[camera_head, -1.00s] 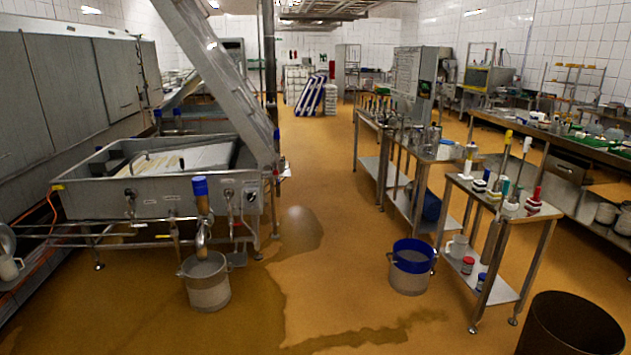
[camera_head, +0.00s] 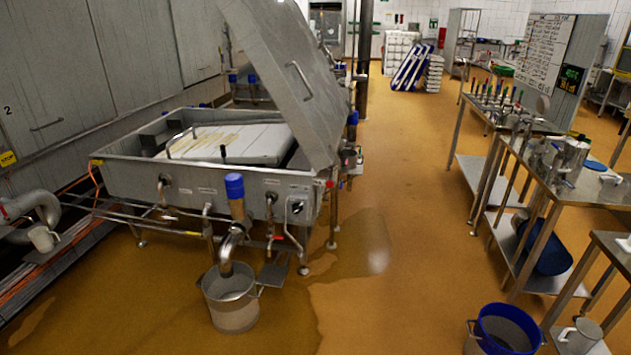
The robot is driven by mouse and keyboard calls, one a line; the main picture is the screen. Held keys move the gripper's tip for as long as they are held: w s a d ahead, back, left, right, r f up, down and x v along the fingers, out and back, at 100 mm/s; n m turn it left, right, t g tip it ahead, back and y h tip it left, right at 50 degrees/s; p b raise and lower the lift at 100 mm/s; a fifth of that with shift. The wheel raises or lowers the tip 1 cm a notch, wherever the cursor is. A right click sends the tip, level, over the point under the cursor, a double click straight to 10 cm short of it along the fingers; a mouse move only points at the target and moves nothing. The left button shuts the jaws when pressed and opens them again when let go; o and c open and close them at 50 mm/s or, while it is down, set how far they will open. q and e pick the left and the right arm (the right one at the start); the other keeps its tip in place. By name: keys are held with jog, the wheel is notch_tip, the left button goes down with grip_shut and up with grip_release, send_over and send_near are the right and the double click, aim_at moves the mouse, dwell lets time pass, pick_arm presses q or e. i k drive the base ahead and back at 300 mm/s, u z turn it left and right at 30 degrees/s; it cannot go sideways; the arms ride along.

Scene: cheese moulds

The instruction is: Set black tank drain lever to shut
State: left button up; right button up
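The steel tank (camera_head: 125,183) stands at the left with its lid (camera_head: 262,65) raised and tilted. A drain outlet with a blue top (camera_head: 235,187) on its front bends down as a pipe (camera_head: 231,243) into a bucket (camera_head: 231,309). A small upright black handle (camera_head: 222,152) shows at the front rim. A black knob (camera_head: 295,207) sits on a plate at the front right. I cannot tell which black part is the drain lever, or its setting. Neither of my grippers is in view.
Wet floor (camera_head: 170,325) surrounds the bucket. A blue-rimmed bucket (camera_head: 505,325) stands at the lower right. Steel tables (camera_head: 550,180) with tools line the right side. The orange floor (camera_head: 410,230) between tank and tables is clear. A large pipe (camera_head: 38,205) is at the left.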

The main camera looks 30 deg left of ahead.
aim_at(230, 231)
jog(key=u, duration=0.3)
jog(key=i, duration=2)
jog(key=u, duration=2)
jog(key=i, duration=1)
jog(key=u, duration=1.05)
jog(key=i, duration=0.25)
jog(key=u, duration=0.1)
